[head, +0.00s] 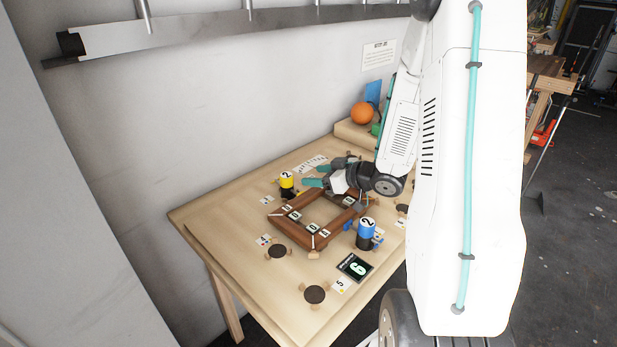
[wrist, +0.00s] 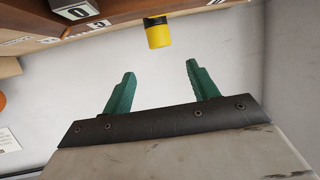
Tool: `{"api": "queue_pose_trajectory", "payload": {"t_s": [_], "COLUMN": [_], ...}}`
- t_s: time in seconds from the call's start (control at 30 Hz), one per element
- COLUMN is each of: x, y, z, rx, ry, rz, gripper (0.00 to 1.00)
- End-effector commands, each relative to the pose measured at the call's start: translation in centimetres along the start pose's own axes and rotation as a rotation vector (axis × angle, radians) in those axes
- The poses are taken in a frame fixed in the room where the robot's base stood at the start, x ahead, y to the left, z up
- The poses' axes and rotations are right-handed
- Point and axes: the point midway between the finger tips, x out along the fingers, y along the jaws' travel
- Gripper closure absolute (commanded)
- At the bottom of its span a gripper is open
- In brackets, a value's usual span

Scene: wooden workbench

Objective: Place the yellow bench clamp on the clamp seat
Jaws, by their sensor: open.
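The yellow bench clamp (head: 286,180), with a black band and a "2" on it, stands upright at the left end of the bench, beside the far-left corner of the brown wooden frame. It also shows in the wrist view (wrist: 158,34), beyond the fingertips. My gripper (head: 316,177) is open and empty, just to the right of the clamp; its green fingers (wrist: 160,74) are spread and apart from the clamp. Dark round discs with small wooden blocks lie on the bench, one at front left (head: 277,251) and one nearer (head: 315,294); I cannot tell which is the clamp seat.
The brown frame (head: 280,224) with numbered tags fills the middle of the bench. A blue clamp (head: 366,230) stands at its right side. A dark "6" display (head: 355,267) lies in front. An orange ball (head: 361,113) sits at the back. A white wall runs behind the bench.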

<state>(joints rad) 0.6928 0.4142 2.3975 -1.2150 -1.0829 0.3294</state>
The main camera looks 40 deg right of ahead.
Motion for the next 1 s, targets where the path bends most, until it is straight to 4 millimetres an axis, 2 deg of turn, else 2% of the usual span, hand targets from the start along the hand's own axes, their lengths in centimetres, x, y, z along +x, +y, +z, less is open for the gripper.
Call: {"api": "queue_pose_trajectory", "payload": {"t_s": [0.13,0.27,0.37,0.47,0.57,0.67,0.9,1.0], "x": [-0.2,-0.6,-2.2,-4.8,-8.0,-11.5,-19.8,-22.4], "y": [0.3,1.0,0.8,-0.6,-3.4,-7.5,-19.9,-23.9], "z": [-1.1,-3.9,-6.5,-8.6,-10.0,-10.5,-9.6,-9.1], "rx": [-0.036,-0.103,-0.123,-0.101,-0.042,0.043,0.243,0.286], "ry": [-0.050,-0.180,-0.305,-0.424,-0.542,-0.658,-0.929,-1.010], "rz": [0.054,0.205,0.350,0.468,0.544,0.573,0.433,0.346], "gripper": [0.41,0.41,0.41,0.41,0.41,0.41,0.41,0.41]}}
